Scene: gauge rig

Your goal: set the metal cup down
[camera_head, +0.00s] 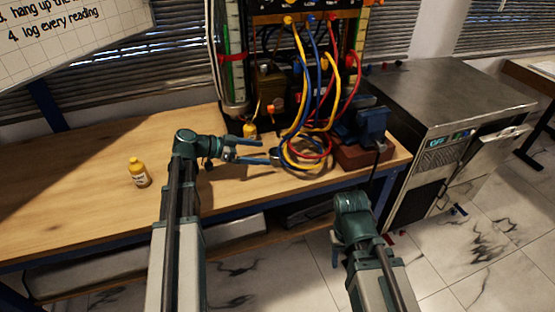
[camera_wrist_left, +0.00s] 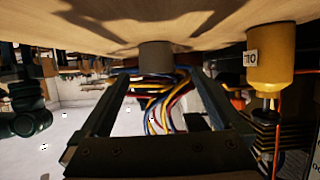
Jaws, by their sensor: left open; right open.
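The metal cup (camera_wrist_left: 157,58) is a small grey cylinder in the left wrist view, where the scene appears upside down. It rests against the wooden bench top just ahead of and between my left fingertips. In the head view it is hard to pick out beside the cables. My left gripper (camera_head: 268,151) is open low over the bench, its two fingers apart; they also show in the left wrist view (camera_wrist_left: 158,84). No contact with the cup is visible. My right gripper (camera_head: 340,245) is off the bench's front edge over the floor, its fingers mostly hidden.
A yellow bottle (camera_head: 138,173) stands on the bench (camera_head: 70,190), left of my left arm. Another yellow bottle (camera_wrist_left: 270,65) is near the left gripper. Looped cables (camera_head: 308,150) hang from the rig, close to the fingertips. A blue vise (camera_head: 368,124) is to the right.

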